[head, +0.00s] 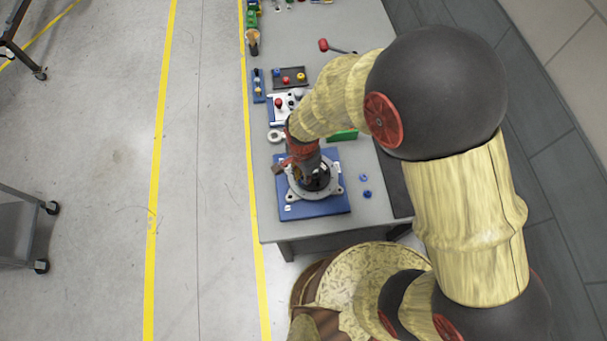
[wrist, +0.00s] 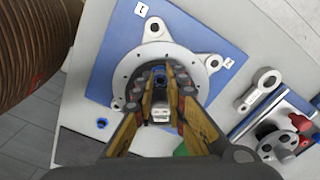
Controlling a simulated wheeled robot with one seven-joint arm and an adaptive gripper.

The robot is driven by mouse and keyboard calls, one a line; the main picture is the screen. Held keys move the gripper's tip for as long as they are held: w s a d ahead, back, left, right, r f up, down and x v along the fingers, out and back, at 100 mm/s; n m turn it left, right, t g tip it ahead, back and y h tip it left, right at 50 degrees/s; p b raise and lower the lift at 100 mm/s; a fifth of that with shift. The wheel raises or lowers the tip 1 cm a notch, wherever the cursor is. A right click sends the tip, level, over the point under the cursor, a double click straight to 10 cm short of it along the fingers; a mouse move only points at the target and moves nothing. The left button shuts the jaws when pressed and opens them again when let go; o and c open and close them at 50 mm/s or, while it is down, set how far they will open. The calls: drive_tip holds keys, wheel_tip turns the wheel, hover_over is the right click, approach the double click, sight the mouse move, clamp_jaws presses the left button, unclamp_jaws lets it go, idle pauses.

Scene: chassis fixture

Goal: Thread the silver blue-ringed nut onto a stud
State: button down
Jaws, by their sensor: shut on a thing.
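My gripper (head: 310,178) points down over the round grey flanged part in the head view. In the wrist view my gripper (wrist: 160,80) has its two yellow fingers close together inside the ring of the flange (wrist: 125,72). A small piece with blue on it, apparently the nut (wrist: 159,79), sits between the fingertips; its silver body is mostly hidden. The flange, with its lugs, lies on a blue plate (head: 292,212). I cannot tell whether the nut touches a stud.
A silver link-shaped part (wrist: 260,90) and a blue-based fixture (wrist: 290,105) are beside the plate. Trays with coloured knobs (head: 290,78) stand farther back.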

drive_tip(key=shift+s+d+f+m, duration=0.15)
drive_tip(key=shift+s+f+m, duration=0.1)
drive_tip(key=shift+m, duration=0.65)
drive_tip(key=c, duration=1.7)
unclamp_jaws()
drive_tip(key=shift+w+r, duration=0.1)
drive_tip(key=shift+w, duration=0.05)
drive_tip(key=shift+w+r, duration=0.1)
drive_tip(key=shift+r+p, duration=0.95)
drive_tip(key=shift+r, duration=0.35)
drive_tip(key=shift+f, duration=0.1)
